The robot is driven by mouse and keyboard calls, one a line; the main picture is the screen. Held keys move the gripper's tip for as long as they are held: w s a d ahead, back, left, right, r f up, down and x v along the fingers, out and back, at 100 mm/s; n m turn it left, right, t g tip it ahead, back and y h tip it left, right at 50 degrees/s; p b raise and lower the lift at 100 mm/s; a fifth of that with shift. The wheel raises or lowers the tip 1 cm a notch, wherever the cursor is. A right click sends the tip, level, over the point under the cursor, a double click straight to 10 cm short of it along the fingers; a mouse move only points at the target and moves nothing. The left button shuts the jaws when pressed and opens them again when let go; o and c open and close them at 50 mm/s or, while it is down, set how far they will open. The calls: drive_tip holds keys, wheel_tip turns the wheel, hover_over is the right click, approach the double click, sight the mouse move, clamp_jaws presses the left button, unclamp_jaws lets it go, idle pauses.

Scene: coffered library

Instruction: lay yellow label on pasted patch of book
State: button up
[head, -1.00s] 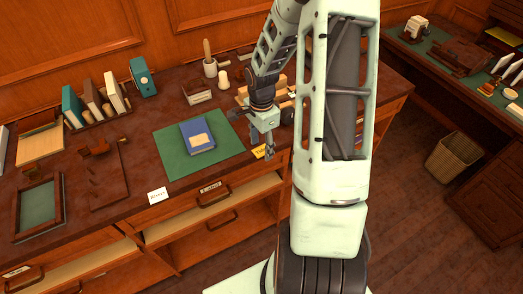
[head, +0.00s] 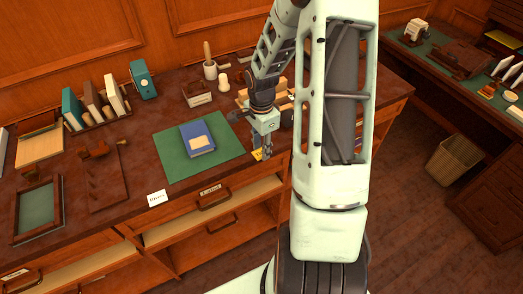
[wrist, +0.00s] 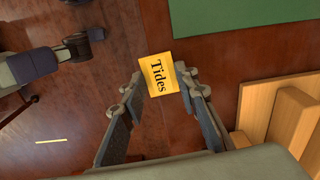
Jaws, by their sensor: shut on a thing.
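In the head view the label (head: 257,155) is partly hidden by the fingers. The blue book (head: 197,133) lies on the green mat (head: 177,164), to the left of my gripper. The pale pasted patch (head: 200,142) is on the book's cover. I cannot tell how high the label is above the desk.
A white card (head: 157,198) lies at the desk's front edge, left of the mat. The mat around the book is clear.

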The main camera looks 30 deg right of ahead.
drive_tip(key=shift+s, duration=0.25)
